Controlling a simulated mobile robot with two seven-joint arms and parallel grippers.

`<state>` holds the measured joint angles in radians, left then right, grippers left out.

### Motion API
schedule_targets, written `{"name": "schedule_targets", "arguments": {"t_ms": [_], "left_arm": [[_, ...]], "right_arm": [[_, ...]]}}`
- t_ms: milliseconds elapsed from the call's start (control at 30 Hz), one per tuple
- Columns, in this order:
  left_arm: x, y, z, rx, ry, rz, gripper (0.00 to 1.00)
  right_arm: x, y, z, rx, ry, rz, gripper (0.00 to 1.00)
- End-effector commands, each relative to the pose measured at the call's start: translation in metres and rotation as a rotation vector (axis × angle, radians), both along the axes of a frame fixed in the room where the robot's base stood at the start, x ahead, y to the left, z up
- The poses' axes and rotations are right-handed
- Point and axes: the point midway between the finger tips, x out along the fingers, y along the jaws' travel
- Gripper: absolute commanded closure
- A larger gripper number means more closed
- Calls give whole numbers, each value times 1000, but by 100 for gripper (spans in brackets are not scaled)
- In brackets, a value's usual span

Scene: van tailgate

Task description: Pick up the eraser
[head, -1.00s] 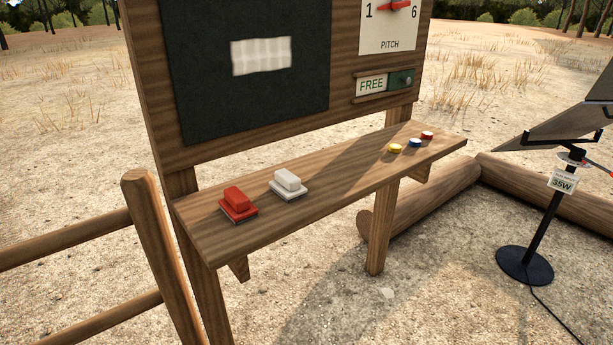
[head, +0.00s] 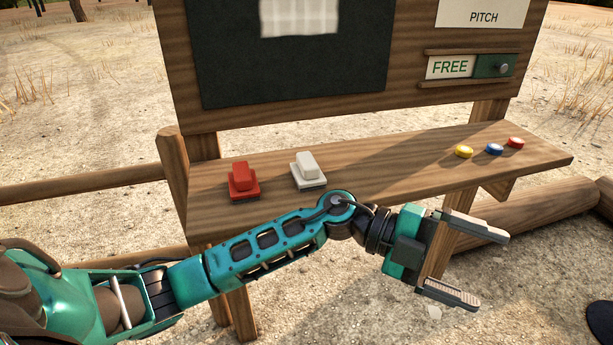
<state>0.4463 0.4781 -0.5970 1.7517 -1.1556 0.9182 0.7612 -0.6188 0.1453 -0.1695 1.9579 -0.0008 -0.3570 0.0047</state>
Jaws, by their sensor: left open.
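Two eraser-like blocks sit on the wooden shelf (head: 400,170): a red one (head: 242,181) at the left and a white one (head: 308,170) to its right. Each has a raised grip on a wider base. I cannot tell from looks alone which is the eraser. My left gripper (head: 490,270) is open and empty, in front of and below the shelf, right of both blocks. Its fingers point right, away from them. My left forearm passes in front of the shelf's lower left part. My right gripper is not in view.
A dark board (head: 285,60) with a pale patch (head: 298,16) stands behind the shelf. A wooden post (head: 173,165) and rails stand left. The shelf's middle is clear.

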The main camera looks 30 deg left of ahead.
Motion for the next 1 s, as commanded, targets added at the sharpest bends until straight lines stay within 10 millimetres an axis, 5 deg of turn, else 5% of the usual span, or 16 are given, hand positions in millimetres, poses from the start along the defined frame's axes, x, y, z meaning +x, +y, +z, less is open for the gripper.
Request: {"name": "schedule_targets", "arguments": {"t_ms": [167, 267, 500, 600, 767, 1000], "left_arm": [[25, 44, -28, 551, -114, -127, 6], [52, 96, -32, 885, -114, -82, 6], [100, 239, 22, 1507, 15, 288, 6], [104, 278, 50, 1638, 80, 441, 6], [103, 309, 70, 1727, 141, 572, 6], [111, 324, 35, 1739, 155, 587, 6]], "right_arm": [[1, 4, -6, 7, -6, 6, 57], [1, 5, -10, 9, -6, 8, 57], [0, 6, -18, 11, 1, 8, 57], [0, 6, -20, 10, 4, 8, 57], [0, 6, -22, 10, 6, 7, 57], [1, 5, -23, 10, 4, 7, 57]]}}
